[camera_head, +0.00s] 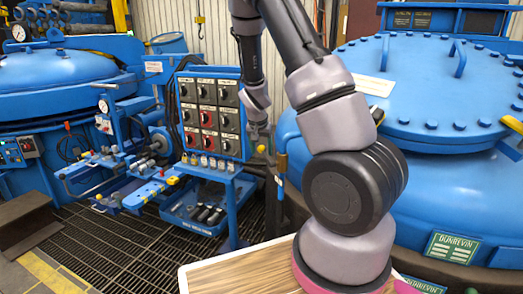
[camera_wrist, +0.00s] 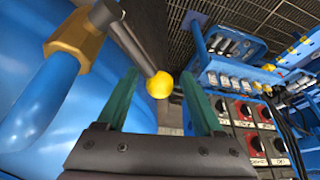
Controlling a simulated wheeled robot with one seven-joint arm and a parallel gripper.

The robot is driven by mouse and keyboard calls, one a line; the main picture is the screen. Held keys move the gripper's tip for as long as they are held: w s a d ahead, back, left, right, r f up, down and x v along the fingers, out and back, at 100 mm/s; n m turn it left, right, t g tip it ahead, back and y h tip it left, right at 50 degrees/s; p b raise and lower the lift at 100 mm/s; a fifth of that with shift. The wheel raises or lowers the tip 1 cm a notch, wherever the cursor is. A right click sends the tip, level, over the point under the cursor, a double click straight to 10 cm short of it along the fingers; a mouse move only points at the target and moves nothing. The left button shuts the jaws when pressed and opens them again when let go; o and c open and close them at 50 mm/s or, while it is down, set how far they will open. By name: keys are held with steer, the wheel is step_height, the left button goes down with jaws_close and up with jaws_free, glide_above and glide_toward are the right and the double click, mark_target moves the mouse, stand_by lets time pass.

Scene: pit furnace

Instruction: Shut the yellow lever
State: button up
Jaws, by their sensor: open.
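The yellow lever shows in the wrist view as a grey rod (camera_wrist: 133,45) ending in a yellow ball knob (camera_wrist: 159,85). The rod runs up past a brass valve fitting (camera_wrist: 75,40) on a blue pipe (camera_wrist: 38,103). My gripper (camera_wrist: 160,78) is open, its two green fingers on either side of the knob in the picture. Whether they touch it or differ in depth, I cannot tell. In the head view the small yellow knob (camera_head: 261,149) is just below my gripper (camera_head: 260,132), left of the large blue vessel. The rod is hard to make out there.
A control panel with several knobs (camera_head: 208,118) stands close left of my gripper, above a blue tool shelf (camera_head: 200,212). The large blue vessel (camera_head: 438,192) is on the right. A wooden board (camera_head: 240,272) lies in front. Open grating floor (camera_head: 110,235) is at left.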

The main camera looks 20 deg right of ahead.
jaws_close()
stand_by(1.5)
